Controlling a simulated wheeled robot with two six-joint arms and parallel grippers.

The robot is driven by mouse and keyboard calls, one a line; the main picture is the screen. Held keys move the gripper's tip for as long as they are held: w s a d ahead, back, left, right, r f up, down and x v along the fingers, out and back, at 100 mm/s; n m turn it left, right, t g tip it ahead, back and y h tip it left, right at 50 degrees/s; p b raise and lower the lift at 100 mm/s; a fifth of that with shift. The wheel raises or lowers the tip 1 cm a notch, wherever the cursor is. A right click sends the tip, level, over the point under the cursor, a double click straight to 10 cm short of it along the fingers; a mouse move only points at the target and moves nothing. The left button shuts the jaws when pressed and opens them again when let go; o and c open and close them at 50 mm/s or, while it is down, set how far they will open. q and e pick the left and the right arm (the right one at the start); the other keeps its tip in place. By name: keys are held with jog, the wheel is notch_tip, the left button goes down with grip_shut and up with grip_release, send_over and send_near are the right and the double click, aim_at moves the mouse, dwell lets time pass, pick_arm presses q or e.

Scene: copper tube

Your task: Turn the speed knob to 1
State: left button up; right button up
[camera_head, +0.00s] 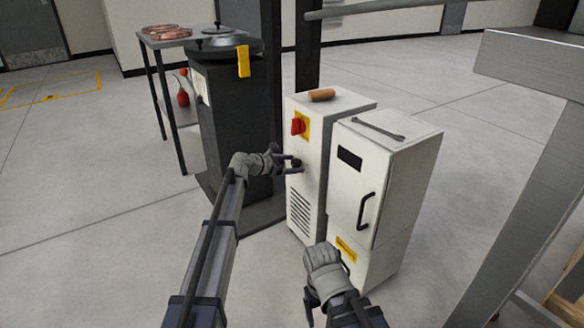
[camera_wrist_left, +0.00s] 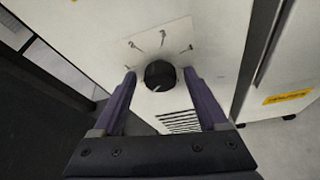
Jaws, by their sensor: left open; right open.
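The speed knob is a round black knob on a pale plate with several small marks around its upper side; it shows in the left wrist view (camera_wrist_left: 160,75) and as a small dark spot in the head view (camera_head: 296,163). My left gripper (camera_head: 292,166) is open, with its purple fingers on either side of the knob in the left wrist view (camera_wrist_left: 160,82). I cannot tell whether the fingers touch it. My right gripper (camera_head: 312,298) is open and empty, low in front of the right cabinet.
The white cabinet (camera_head: 309,215) carries a red switch (camera_head: 298,126) above the knob and vents below. The right cabinet (camera_head: 377,210) has a black handle (camera_head: 365,209) and a wrench (camera_head: 378,130) on top.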

pick_arm(q)
grip_shut()
dwell(0.6)
